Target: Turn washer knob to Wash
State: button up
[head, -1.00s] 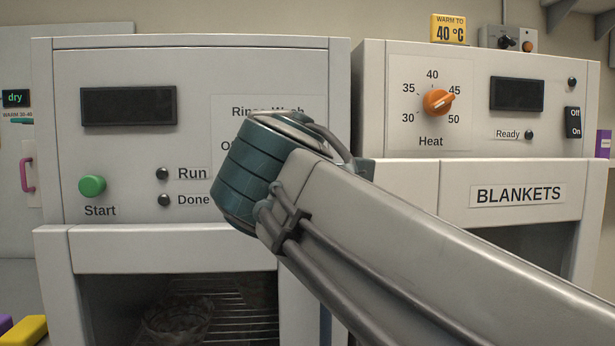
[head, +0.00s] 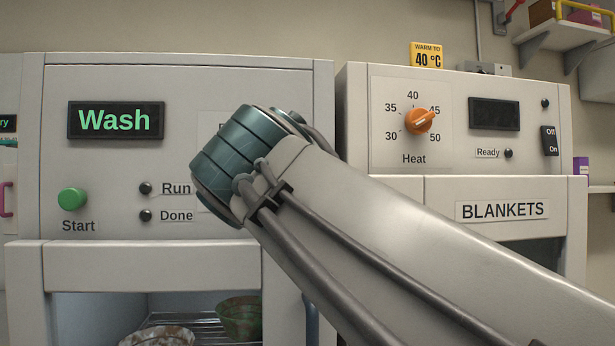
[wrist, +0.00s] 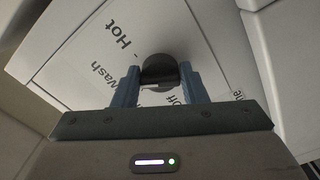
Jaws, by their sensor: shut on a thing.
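The washer (head: 160,265) fills the left of the head view. Its display (head: 115,120) is lit and reads "Wash" in green. My arm hides the knob and most of its label plate in the head view. In the wrist view the dark round knob (wrist: 160,70) sits on the label plate (wrist: 90,65), which shows "Hot", "wash" and "Off". My gripper (wrist: 158,85) is shut on the knob, with a blue-grey finger on each side of it. I cannot make out the knob's pointer.
A green Start button (head: 72,199) and the Run and Done lamps (head: 146,188) are left of my arm. The blanket warmer (head: 480,140) with an orange Heat knob (head: 420,120) stands at the right. Bowls (head: 238,318) sit on a rack inside the washer.

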dwell(0.3)
jog(key=o, duration=1)
jog(key=shift+c, duration=0.2)
